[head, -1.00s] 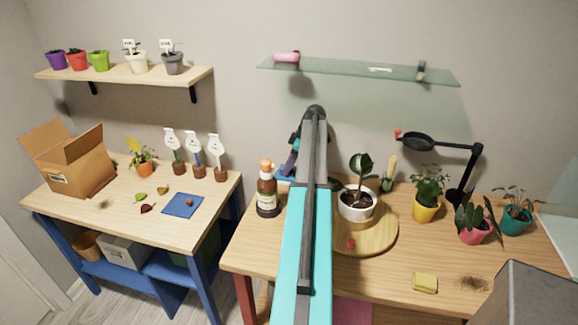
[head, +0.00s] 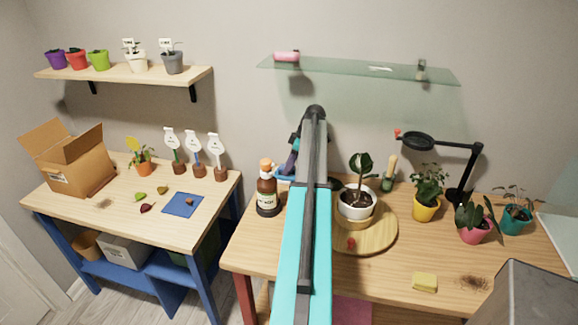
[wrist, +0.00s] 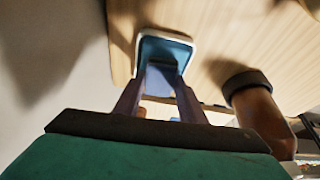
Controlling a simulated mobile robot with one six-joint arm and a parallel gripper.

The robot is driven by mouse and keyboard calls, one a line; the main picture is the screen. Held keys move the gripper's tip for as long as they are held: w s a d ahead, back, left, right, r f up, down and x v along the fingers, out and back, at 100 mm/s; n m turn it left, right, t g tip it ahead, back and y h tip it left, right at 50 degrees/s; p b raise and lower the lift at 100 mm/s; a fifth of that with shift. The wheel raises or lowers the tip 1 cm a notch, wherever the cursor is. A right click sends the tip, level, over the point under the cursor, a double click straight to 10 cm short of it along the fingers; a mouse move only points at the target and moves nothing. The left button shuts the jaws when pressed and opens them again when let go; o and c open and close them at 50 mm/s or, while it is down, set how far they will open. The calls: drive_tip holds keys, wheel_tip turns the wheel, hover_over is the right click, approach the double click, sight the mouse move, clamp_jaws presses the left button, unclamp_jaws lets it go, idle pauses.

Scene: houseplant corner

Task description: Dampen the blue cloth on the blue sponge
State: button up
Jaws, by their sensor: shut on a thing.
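A blue sponge surface (wrist: 176,48) lies inside a white-rimmed dish on the right-hand table in the wrist view. The blue sponge also shows in the head view (head: 284,173), partly hidden behind my arm. My gripper (wrist: 160,88) points at the dish, its two purple-grey fingers shut on a blue cloth (wrist: 160,80). The cloth is between the fingertips and overlaps the sponge in view. I cannot tell for sure whether they touch. In the head view my gripper (head: 291,161) is mostly hidden by my arm.
A brown bottle (head: 267,192) stands close to the dish. A potted plant (head: 357,203) is on a round wooden board (head: 385,236). A yellow sponge (head: 424,282) lies near the front. A glass shelf (head: 350,68) hangs above. A blue mat (head: 178,210) lies on the left table.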

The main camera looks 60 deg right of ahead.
drive_tip(key=shift+r+p, duration=1.15)
drive_tip(key=shift+r, duration=2.35)
drive_tip(key=w+a+r+m+b, duration=0.1)
drive_tip(key=w+a, duration=0.6)
drive_tip(key=a, duration=0.4)
drive_tip(key=w+a+r+b, duration=0.1)
drive_tip(key=w+a, duration=0.6)
drive_tip(key=a, duration=0.4)
drive_tip(key=w+a+r+m, duration=0.1)
drive_tip(key=w+a+r, duration=0.1)
drive_tip(key=w+a, duration=0.75)
drive_tip(key=s+a+r+m+b, duration=0.1)
drive_tip(key=a, duration=1.8)
drive_tip(key=s+a+r+m+h+b, duration=0.1)
drive_tip(key=a, duration=1.8)
drive_tip(key=shift+r+h, duration=0.25)
drive_tip(key=shift+h, duration=0.05)
drive_tip(key=shift+t, duration=0.3)
